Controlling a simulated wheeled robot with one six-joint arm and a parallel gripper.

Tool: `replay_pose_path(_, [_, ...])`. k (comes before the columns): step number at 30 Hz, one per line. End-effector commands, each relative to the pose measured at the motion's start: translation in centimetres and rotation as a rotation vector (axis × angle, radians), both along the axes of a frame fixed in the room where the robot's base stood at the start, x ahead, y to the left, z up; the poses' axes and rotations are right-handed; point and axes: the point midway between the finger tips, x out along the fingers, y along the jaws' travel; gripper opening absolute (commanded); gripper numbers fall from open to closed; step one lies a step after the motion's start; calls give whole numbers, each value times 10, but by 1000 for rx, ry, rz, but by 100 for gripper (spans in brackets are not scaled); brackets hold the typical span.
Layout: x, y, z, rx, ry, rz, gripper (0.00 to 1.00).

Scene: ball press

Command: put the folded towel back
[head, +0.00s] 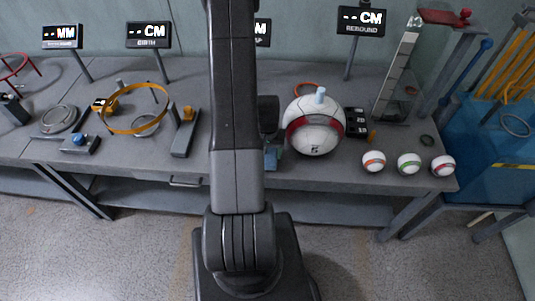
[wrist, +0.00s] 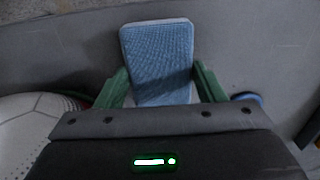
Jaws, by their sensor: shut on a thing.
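The folded towel (wrist: 158,55) is a light blue, woven-looking rectangular block with a pale edge. In the wrist view it stands between the two green fingers of my gripper (wrist: 161,86), which is shut on it. In the head view my arm hides most of the gripper. A small blue-teal part (head: 272,157) shows just right of the arm, by the table's front edge and left of the large white ball; I cannot tell whether it is towel or finger. Whether the towel touches the table cannot be told.
The large white ball (head: 315,126) with a red band sits close right of my gripper; it shows at the wrist view's left (wrist: 38,125). Three small balls (head: 409,164) lie along the right front edge. A yellow ring stand (head: 135,110) and gauges fill the left.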

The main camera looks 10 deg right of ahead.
Motion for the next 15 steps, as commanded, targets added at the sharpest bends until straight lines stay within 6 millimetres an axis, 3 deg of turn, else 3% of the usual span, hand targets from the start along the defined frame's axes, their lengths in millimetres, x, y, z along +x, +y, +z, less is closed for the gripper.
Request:
replay_pose_path(6, [0, 0, -17, 0, -1, 0, 40])
replay_pose_path(15, [1, 0, -19, -1, -2, 0, 40])
